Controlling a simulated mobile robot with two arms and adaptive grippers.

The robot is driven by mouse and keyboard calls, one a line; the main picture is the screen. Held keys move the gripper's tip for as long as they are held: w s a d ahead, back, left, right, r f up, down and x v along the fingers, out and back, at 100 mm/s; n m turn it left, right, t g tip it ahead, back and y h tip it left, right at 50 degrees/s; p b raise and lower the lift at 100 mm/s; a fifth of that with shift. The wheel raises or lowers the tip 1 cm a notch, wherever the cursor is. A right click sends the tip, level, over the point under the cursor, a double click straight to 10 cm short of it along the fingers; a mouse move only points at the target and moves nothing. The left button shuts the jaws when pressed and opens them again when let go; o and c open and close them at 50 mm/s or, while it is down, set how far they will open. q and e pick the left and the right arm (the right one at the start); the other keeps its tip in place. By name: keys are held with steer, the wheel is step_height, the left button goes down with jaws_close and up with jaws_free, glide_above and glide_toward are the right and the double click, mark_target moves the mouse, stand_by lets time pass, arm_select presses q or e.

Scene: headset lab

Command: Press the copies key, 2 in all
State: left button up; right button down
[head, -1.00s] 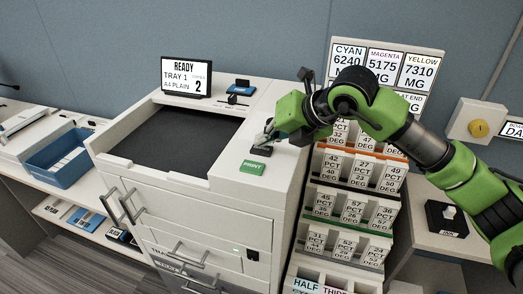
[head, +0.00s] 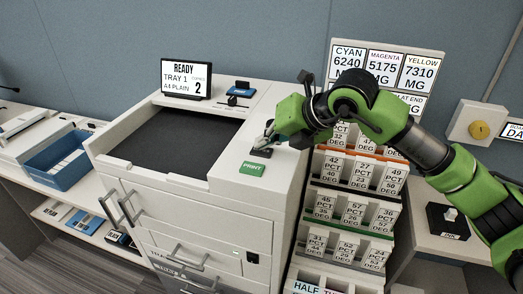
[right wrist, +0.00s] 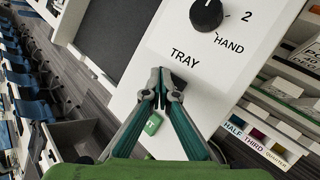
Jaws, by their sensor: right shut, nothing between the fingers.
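The printer's screen (head: 186,79) reads READY, TRAY 1, A4 PLAIN, with a copies figure of 2. A dark key (head: 257,154) sits on the printer's right top panel, just behind the green PRINT key (head: 252,168); I cannot read its label. My right gripper (head: 267,142) is shut and empty, its tips low over or at the dark key; I cannot tell whether they touch it. My left gripper is out of view.
A black knob (right wrist: 206,14) marked 2 and HAND lies beyond the fingers, near the TRAY label. A small blue-topped item (head: 239,87) stands on the back of the panel. A rack of labelled cards (head: 351,208) stands close at the right, under my right arm.

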mark_target(264, 152)
steer(key=shift+f, duration=0.2)
steer(key=shift+r, duration=0.1)
stand_by(0.4)
steer(key=shift+r, duration=0.8)
steer(key=shift+r+p, duration=1.1)
steer(key=shift+r, duration=1.4)
steer(key=shift+a, duration=0.1)
